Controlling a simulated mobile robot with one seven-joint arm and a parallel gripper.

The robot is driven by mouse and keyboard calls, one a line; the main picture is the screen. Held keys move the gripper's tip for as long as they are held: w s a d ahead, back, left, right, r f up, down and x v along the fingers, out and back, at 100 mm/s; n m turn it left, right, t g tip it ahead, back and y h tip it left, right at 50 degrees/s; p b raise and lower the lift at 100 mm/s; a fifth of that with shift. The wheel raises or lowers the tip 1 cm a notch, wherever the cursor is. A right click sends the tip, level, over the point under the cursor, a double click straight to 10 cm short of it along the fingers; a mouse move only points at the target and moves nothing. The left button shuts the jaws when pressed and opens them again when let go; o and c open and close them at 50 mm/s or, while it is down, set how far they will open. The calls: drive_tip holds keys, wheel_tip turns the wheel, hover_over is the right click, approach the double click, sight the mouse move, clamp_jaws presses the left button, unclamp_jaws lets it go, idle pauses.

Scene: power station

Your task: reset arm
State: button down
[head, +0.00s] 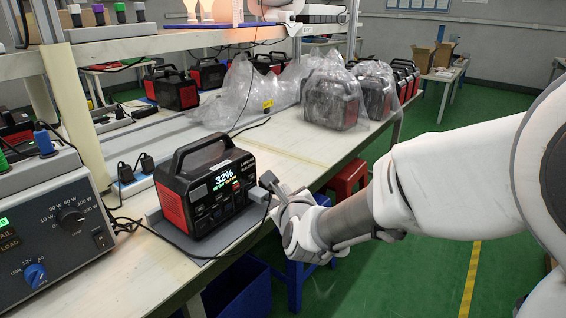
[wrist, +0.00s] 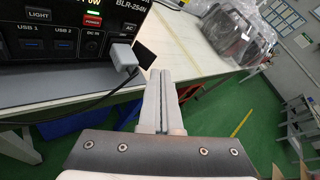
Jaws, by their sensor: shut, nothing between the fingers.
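My gripper (head: 275,188) is at the right of a black and red power station (head: 212,200), close to its front right corner in the head view. In the wrist view its two fingers (wrist: 160,78) are together with nothing between them. The power station has a lit screen reading 32% and stands on a grey plate at the bench edge. A grey plug (wrist: 123,57) with a dark cable sits at its front panel, just left of my fingertips in the wrist view. My fingers appear apart from the plug.
A control box (head: 50,238) with knobs stands at left. A power strip (head: 132,180) lies behind the power station. Plastic-wrapped units (head: 332,100) stand farther along the bench. A red stool (head: 347,180) and blue stool (head: 297,275) are beside it. Green floor at right is partly clear.

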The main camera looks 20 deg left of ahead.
drive_tip(key=s+d+r+n+g+h, duration=0.1)
drive_tip(key=s+d+r+n+g, duration=0.1)
drive_tip(key=s+d+n, duration=0.35)
drive_tip(key=s+d+r+n+g+h, duration=0.1)
drive_tip(key=s+d+n+g+h, duration=0.1)
drive_tip(key=d+n, duration=0.7)
drive_tip(key=s+d+n+g+h, duration=0.35)
drive_tip(key=s+d+n, duration=0.75)
drive_tip(key=s+d, duration=0.55)
wheel_tip(320, 180, up, 28)
drive_tip(key=a+p, duration=0.2)
drive_tip(key=p, duration=2.6)
drive_tip(key=shift+s+p, duration=0.3)
drive_tip(key=shift+s, duration=0.05)
drive_tip(key=shift+a+f+y, duration=0.1)
drive_tip(key=shift+a+y, duration=0.05)
drive_tip(key=shift+y, duration=0.1)
